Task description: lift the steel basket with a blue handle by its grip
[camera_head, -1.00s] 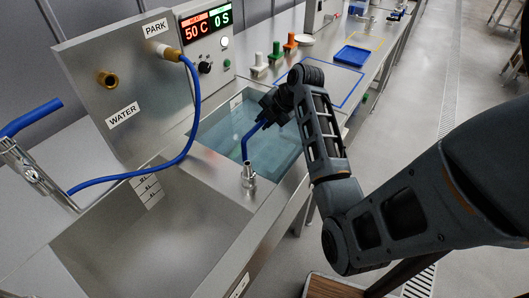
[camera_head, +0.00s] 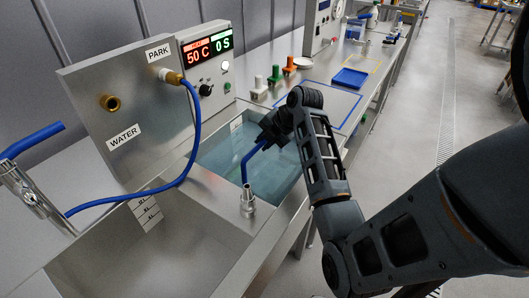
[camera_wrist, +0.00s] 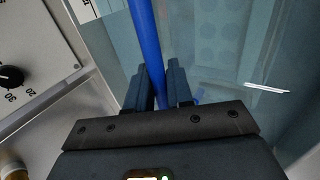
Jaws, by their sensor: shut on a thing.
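My gripper (camera_head: 265,138) is over the near side of the water bath and is shut on a blue handle (camera_head: 246,162). The bent blue bar runs down from my fingers toward a small steel cylinder (camera_head: 247,203) near the bath's front rim; whether they join is unclear. In the wrist view, the blue handle (camera_wrist: 148,35) passes between the two fingers of my gripper (camera_wrist: 161,78). No basket body shows clearly. Another blue bar (camera_head: 32,139), with a steel tube-like part (camera_head: 25,187) below it, shows at the far left.
The water bath (camera_head: 215,165) adjoins an empty steel sink (camera_head: 140,255). A steel panel (camera_head: 85,90) with a blue hose (camera_head: 197,130) and a control box (camera_head: 200,72) stands behind. Green and orange pegs (camera_head: 276,73) and a blue tray (camera_head: 349,78) lie beyond.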

